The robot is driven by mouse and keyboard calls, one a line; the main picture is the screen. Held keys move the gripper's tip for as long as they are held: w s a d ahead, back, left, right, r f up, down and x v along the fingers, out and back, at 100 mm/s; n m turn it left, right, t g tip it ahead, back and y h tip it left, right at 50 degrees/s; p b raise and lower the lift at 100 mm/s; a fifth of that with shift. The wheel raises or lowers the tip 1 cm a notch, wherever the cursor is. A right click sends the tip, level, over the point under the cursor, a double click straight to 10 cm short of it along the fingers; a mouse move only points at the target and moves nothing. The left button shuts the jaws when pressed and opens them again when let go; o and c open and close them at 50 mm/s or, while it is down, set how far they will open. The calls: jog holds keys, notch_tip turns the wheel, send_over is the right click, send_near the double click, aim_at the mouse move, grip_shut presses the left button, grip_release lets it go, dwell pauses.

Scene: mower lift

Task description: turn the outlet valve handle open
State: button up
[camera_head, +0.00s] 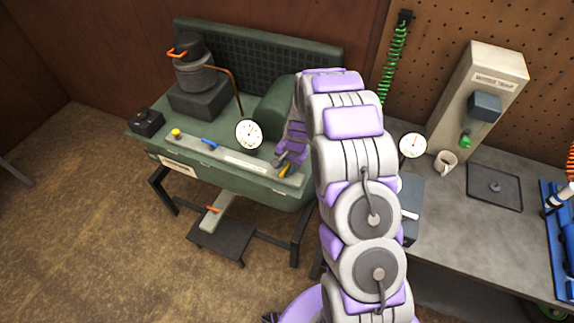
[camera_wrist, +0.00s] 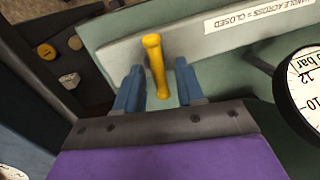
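The yellow valve handle (camera_wrist: 155,60) stands in the wrist view against a grey-green panel, beside a label reading "HANDLE ACROSS = CLOSED" (camera_wrist: 250,18). My gripper (camera_wrist: 160,80) is open, with one blue finger on each side of the handle. Gaps show between the fingers and the handle, so it is not clamped. In the head view the handle (camera_head: 285,171) is a small yellow piece at the right end of the green machine's front strip. My gripper (camera_head: 287,160) is right at it, and my arm hides part of the machine.
A white gauge (camera_wrist: 305,90) is close at the right in the wrist view. On the green machine (camera_head: 180,145), a blue lever (camera_head: 210,143), a dial gauge (camera_head: 249,134) and a yellow knob (camera_head: 176,133) show.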

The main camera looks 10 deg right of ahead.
grip_shut()
jog(key=shift+n, duration=0.5)
jog(key=shift+w, duration=0.1)
jog(key=shift+o, duration=0.3)
grip_release()
